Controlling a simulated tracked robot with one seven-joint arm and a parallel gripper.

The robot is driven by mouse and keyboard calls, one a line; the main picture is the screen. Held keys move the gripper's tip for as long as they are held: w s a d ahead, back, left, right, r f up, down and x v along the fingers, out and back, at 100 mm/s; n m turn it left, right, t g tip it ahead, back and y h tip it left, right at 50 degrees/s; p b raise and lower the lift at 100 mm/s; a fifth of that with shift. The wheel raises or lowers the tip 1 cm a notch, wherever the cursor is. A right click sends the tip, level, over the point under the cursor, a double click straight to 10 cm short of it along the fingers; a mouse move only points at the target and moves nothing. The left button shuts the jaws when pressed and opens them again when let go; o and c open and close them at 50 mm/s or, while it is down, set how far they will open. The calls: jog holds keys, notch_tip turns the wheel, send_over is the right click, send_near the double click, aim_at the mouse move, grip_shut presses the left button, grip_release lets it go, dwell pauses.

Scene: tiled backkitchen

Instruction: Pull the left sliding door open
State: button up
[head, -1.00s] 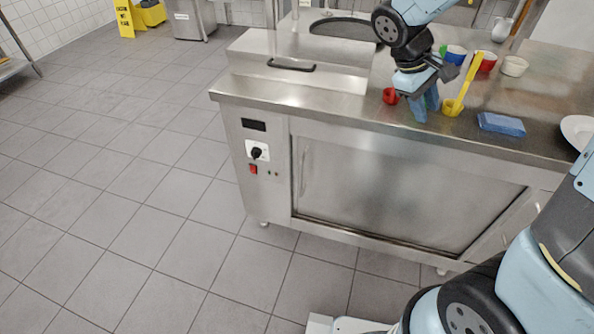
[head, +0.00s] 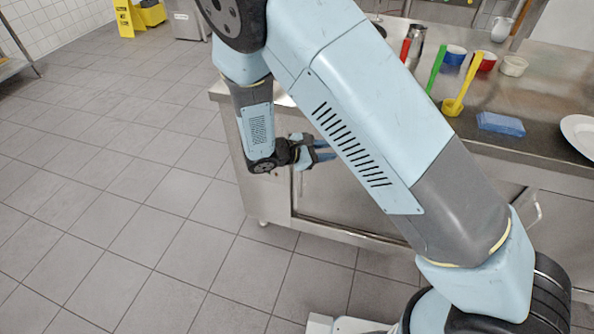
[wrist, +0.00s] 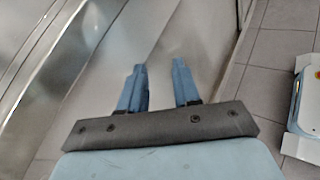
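The left sliding door (head: 345,205) is a brushed steel panel in the front of the steel counter. My arm crosses in front of it and hides much of it. Its upright handle at the left edge is largely hidden behind my gripper. My gripper (head: 325,152) is in front of the door's upper left part, its blue fingers pointing right along the front. In the wrist view my gripper (wrist: 159,68) has its two blue fingers apart with nothing clearly held between them. Steel surfaces lie beyond them. I cannot tell whether the fingers touch the door or handle.
On the worktop are a green-handled tool (head: 436,69), a yellow ladle (head: 460,92), a blue sponge (head: 501,123), bowls and a white plate (head: 580,133). Another handle (head: 535,208) shows on the right of the front. The tiled floor (head: 110,220) at the left is clear.

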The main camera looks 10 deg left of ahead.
jog(key=s+a+f+n+t+y, duration=0.35)
jog(key=a+f+n, duration=0.25)
jog(key=f, duration=0.3)
jog(key=s+a+f+n+t+y, duration=0.2)
jog(key=s+a+f+n+t, duration=0.3)
jog(key=f, duration=0.3)
jog(key=a+x, duration=0.1)
jog(key=x, duration=1.3)
jog(key=shift+w+a, duration=0.2)
jog(key=shift+w, duration=0.25)
jog(key=shift+c, duration=0.4)
grip_shut()
